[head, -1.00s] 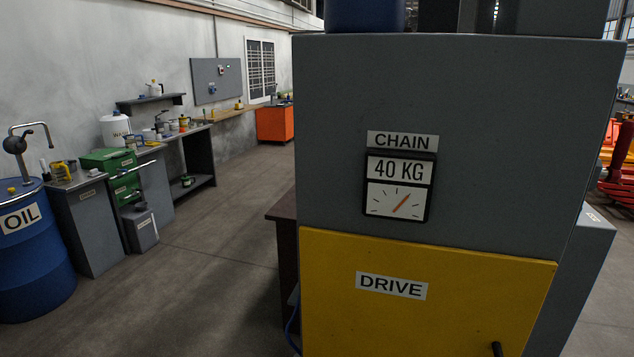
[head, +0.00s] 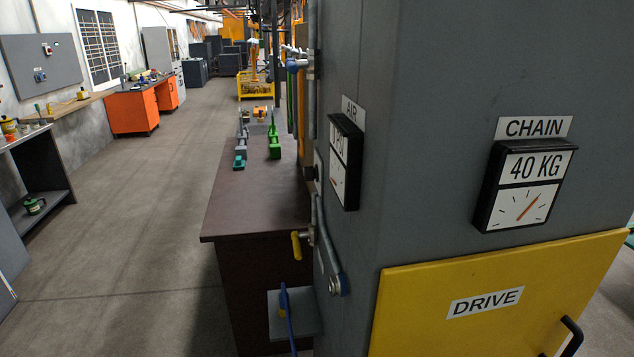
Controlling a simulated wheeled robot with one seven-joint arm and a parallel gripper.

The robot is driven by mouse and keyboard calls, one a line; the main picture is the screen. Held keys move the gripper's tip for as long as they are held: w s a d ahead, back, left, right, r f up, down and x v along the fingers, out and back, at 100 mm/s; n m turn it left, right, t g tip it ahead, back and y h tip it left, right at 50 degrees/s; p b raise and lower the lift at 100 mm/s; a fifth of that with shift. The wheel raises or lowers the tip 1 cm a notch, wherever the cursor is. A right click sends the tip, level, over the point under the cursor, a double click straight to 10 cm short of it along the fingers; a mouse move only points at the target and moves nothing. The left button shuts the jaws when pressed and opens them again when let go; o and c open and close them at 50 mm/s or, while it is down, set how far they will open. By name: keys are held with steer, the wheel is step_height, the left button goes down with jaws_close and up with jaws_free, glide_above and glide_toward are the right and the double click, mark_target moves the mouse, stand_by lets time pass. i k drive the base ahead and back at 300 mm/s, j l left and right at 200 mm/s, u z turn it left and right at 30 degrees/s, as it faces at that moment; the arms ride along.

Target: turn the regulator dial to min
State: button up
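I cannot make out a regulator dial for certain, nor any "min" mark. The grey cabinet (head: 445,130) fills the right of the head view. An AIR gauge (head: 346,162) is on its left side, seen at a steep slant, so its reading is unclear. Below it on that side are pipes, a small yellow handle (head: 296,245) and a grey lever-like part with a blue edge (head: 335,272). A small dark round part (head: 311,173) sits left of the gauge. My gripper is not in view.
The cabinet front has a CHAIN 40 KG gauge (head: 526,185) and a yellow DRIVE door (head: 490,300) with a black handle (head: 571,337). A dark brown bench (head: 225,215) with green and grey fittings stands left of the cabinet. Open floor (head: 120,240) lies further left, before orange cabinets (head: 133,112).

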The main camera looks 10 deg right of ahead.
mark_target(310, 172)
steer(key=j+u, duration=0.15)
steer(key=j, duration=0.3)
steer(key=i+j+u, duration=0.15)
steer(key=j, duration=0.3)
steer(key=i+j+u, duration=0.45)
steer(key=i+u, duration=0.2)
steer(key=i, duration=0.25)
steer(key=i+l+u, duration=0.2)
steer(key=l, duration=0.15)
steer(key=i+l+u, duration=0.2)
steer(key=l, duration=0.15)
